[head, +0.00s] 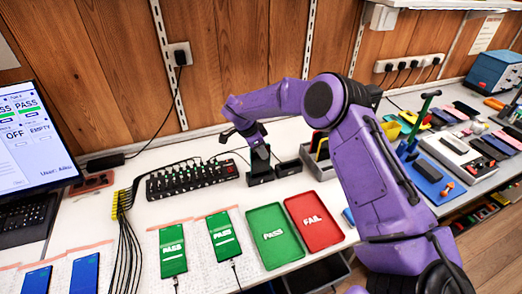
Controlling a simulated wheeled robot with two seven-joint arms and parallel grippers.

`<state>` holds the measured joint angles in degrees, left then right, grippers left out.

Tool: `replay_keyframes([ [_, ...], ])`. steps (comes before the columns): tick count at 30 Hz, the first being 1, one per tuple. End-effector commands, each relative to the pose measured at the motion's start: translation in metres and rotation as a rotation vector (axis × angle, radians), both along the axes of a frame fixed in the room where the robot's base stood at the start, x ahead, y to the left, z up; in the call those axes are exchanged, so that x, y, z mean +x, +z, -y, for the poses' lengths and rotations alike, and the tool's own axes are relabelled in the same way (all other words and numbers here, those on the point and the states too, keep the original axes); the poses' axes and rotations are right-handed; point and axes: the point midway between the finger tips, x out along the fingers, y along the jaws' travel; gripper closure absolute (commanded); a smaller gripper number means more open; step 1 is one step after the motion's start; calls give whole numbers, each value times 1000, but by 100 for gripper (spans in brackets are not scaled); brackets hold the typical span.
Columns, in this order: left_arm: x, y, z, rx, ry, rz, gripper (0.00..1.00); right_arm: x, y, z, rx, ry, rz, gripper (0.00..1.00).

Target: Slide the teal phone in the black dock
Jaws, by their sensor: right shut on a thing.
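My right gripper (259,150) comes down from the purple arm at the back middle of the bench and is shut on a thin upright dark thing, which I take to be the teal phone (260,161). Its colour is hard to tell at this size, and the gripper covers its upper part. The black dock (261,179) stands directly below it. The phone's lower end is at the dock; I cannot tell whether it is seated in it. My left gripper is not in view.
A second black block (288,168) stands just right of the dock. A black multi-port hub (192,179) with cables lies to the left. A green PASS tray (275,258) and a red FAIL tray (327,242) lie in front. Green-screened phones (173,262) lie at the front left.

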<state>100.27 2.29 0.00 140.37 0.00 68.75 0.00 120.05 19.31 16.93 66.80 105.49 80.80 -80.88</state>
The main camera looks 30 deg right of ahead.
Motion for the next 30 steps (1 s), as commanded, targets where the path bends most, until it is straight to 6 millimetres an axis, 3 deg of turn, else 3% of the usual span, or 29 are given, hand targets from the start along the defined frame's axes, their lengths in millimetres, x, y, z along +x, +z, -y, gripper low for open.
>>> replay_keyframes([
  [25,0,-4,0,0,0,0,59,0,-13,0,0,0,1,100],
  [26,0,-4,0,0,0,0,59,0,-13,0,0,0,1,77],
  [28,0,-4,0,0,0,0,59,0,-13,0,0,0,1,54],
  [30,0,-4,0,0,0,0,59,0,-13,0,0,0,1,53],
])
